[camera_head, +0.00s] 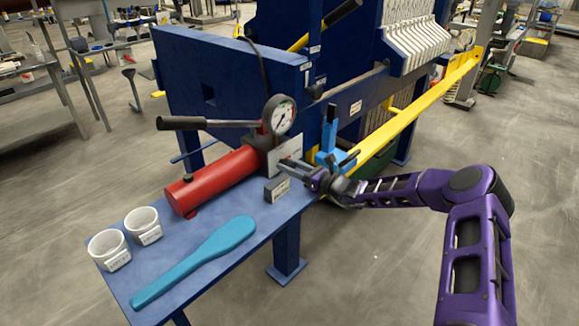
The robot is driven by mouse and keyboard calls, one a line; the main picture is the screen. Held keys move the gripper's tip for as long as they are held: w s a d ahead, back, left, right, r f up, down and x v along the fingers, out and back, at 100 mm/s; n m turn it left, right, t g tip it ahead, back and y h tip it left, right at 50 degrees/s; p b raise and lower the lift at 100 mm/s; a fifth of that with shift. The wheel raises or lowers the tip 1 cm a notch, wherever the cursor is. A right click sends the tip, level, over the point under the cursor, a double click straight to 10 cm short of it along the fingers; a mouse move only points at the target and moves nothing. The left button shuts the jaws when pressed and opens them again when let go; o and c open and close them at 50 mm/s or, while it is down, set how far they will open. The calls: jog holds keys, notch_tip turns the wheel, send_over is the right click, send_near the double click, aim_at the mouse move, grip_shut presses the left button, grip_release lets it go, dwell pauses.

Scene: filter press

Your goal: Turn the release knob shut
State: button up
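The red hydraulic pump (213,182) lies on the blue table, with a round pressure gauge (280,116) on its block and a long black pump handle (195,123) pointing left. My gripper (292,168) is at the right end of the pump, by the pale face of its block. The release knob cannot be made out; the fingers may cover it. The fingers are too small here to tell whether they are open, shut or touching anything. A small black cap (190,178) sits on top of the red cylinder.
A dark labelled block (277,189) stands just below my gripper. A light blue bracket (333,148) and yellow rail (415,110) are close behind it. Two white cups (108,250) and a blue paddle (200,262) lie on the table's front.

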grip_shut()
jog(key=shift+n, duration=0.3)
jog(key=n+b, duration=0.2)
jog(key=n, duration=0.2)
jog(key=shift+f+h, duration=0.1)
jog(key=shift+h, duration=0.2)
jog(key=n+b, duration=0.3)
jog(key=n, duration=0.1)
jog(key=shift+f+n+h, duration=0.15)
jog(key=shift+n+h, duration=0.15)
jog(key=n+b, duration=0.2)
jog(key=n, duration=0.1)
jog(key=shift+s+b, duration=0.1)
jog(key=shift+b, duration=0.3)
jog(key=n+t+h, duration=0.1)
jog(key=n, duration=0.3)
jog(key=shift+r, duration=0.2)
jog(key=shift+n, duration=0.3)
jog(key=o, duration=0.9)
grip_release()
jog(key=shift+c, duration=0.2)
